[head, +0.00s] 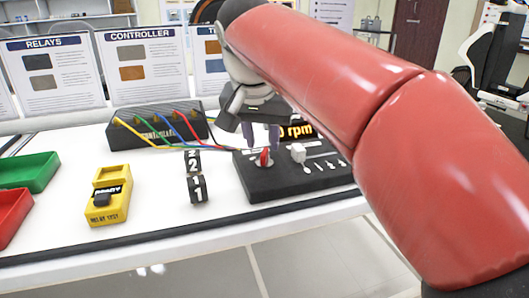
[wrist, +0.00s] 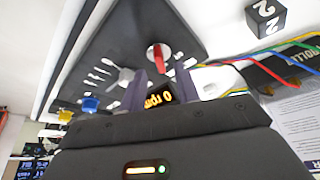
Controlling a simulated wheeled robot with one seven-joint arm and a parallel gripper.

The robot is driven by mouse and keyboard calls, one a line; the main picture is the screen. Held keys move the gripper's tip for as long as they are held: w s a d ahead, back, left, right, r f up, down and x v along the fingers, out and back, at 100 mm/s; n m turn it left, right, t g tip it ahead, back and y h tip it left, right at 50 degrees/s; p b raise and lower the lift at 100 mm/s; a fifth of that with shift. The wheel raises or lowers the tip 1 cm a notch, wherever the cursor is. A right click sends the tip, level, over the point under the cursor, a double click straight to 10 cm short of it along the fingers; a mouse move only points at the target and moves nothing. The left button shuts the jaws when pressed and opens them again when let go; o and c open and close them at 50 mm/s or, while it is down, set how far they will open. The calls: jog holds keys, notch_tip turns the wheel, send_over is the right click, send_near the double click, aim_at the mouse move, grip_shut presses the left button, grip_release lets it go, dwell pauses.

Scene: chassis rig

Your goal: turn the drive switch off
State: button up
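The black control panel (head: 290,181) lies at the front of the table. On it is a red knob (head: 265,158) on a white dial; the wrist view shows it too (wrist: 158,54), near the fingertips. A white block-shaped control (head: 298,153) stands to its right, also in the wrist view (wrist: 122,77). I cannot read which one is labelled as the drive switch. The panel's display (wrist: 158,100) reads 0 rpm. My gripper (head: 261,138) points down just above and behind the red knob. Its two fingers are apart (wrist: 160,84), with nothing seen held between them.
Coloured wires run from the black controller box (head: 160,123) to the panel. A yellow relay tester (head: 109,208), number blocks (head: 195,188), a green tray (head: 28,171) and a red tray (head: 10,214) are to the left. White table is clear between them.

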aim_at(264, 151)
jog(key=shift+x, duration=1.65)
jog(key=shift+c, duration=0.3)
grip_shut()
